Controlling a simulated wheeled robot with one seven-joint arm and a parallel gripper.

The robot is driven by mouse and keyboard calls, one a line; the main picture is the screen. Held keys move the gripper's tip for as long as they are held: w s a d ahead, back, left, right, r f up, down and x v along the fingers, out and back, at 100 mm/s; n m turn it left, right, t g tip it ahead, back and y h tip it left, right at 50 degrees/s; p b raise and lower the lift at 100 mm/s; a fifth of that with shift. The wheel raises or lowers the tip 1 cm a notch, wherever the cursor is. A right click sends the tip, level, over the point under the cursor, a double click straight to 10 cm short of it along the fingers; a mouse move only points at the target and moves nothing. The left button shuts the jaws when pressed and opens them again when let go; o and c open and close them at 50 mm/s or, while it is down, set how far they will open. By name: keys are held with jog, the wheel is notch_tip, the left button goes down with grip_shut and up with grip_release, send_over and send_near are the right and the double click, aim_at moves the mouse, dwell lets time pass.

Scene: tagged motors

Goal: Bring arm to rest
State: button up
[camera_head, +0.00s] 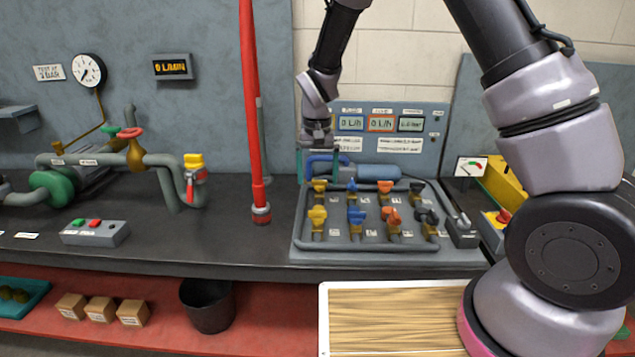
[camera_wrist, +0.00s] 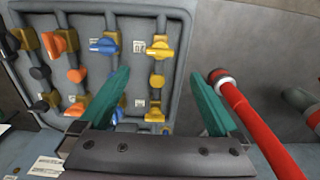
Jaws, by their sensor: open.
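My gripper (camera_head: 318,142) hangs at the back left of the valve board, in front of the grey meter panel. In the wrist view its two teal fingers (camera_wrist: 158,74) are spread apart with nothing between them. The arm reaches in from the upper right, bent, with its upper part out of the picture. The valve board (camera_head: 345,243) lies on the dark bench with two rows of yellow, blue, orange and dark valves. A yellow valve (camera_wrist: 159,50) shows beyond the fingers, apart from them.
A red hose (camera_head: 254,110) hangs left of my gripper; it also shows in the wrist view (camera_wrist: 252,120). The meter panel (camera_head: 435,117) stands behind. Pipes with valves (camera_head: 135,155) and a button box (camera_head: 95,233) are at left. A wooden-topped tray (camera_head: 395,318) is in front.

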jog(key=s+d+r+m+t+y, duration=0.1)
jog(key=s+d+r, duration=0.1)
jog(key=d+r, duration=0.7)
jog(key=s+d+r+m+t+y, duration=0.1)
jog(key=s+d+r+t, duration=0.15)
jog(key=d+r, duration=0.7)
jog(key=s+d+r+t, duration=0.2)
jog(key=s+d+r, duration=0.1)
jog(key=s+r, duration=0.3)
jog(key=s+d+r+m+t, duration=0.1)
jog(key=s+d+r, duration=0.2)
jog(key=s, duration=0.6)
notch_tip(320, 180, up, 3)
jog(key=shift+s+d+f+m+t, duration=0.1)
jog(key=shift+s+d+m+t, duration=0.05)
jog(key=shift+d+m+t, duration=0.2)
